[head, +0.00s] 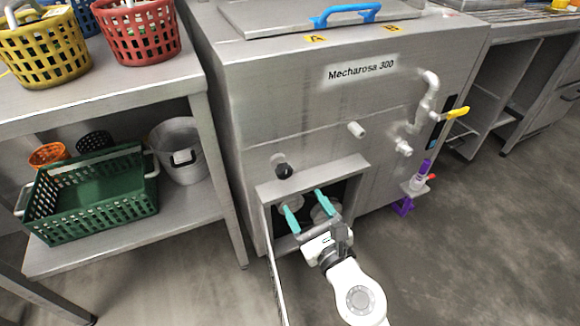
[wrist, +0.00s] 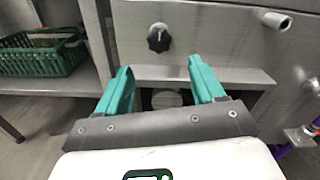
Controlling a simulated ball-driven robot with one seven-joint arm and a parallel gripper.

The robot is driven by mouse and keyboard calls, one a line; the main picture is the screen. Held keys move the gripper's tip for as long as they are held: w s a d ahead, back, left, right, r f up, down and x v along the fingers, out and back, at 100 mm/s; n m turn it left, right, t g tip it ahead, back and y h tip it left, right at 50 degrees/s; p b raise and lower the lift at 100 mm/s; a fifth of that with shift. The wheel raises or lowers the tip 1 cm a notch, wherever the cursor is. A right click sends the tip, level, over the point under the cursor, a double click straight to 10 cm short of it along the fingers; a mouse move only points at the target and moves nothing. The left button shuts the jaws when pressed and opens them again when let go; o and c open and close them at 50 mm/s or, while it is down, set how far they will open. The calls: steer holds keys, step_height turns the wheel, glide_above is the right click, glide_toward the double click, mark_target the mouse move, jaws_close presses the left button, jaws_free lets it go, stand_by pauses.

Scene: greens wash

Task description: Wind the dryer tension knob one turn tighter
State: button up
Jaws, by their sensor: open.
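A black knob (head: 284,170) sits on the front of the steel Mecharosa 300 machine (head: 300,110), above a framed opening. In the wrist view the knob (wrist: 159,38) is ahead, with a white mark on its face and a pale patch of panel around it. My gripper (head: 302,199) has two teal fingers, spread apart with nothing between them. It is in front of the opening, lower than the knob and not touching it. In the wrist view the fingertips (wrist: 160,68) point forward, one on each side below the knob.
A protruding ledge (wrist: 220,76) frames the opening just below the knob. A short pipe stub (head: 357,130) sticks out to the right, with a yellow-handled valve (head: 457,113) farther right. A shelf with a green crate (head: 95,205) stands left. Floor at right is clear.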

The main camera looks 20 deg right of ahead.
mark_target(286, 176)
steer(key=w, duration=1)
steer(key=shift+w+p, duration=0.35)
steer(key=shift+p, duration=0.05)
steer(key=shift+c, duration=0.4)
steer(key=c, duration=0.9)
steer(key=shift+c, duration=0.2)
steer(key=shift+m, duration=0.7)
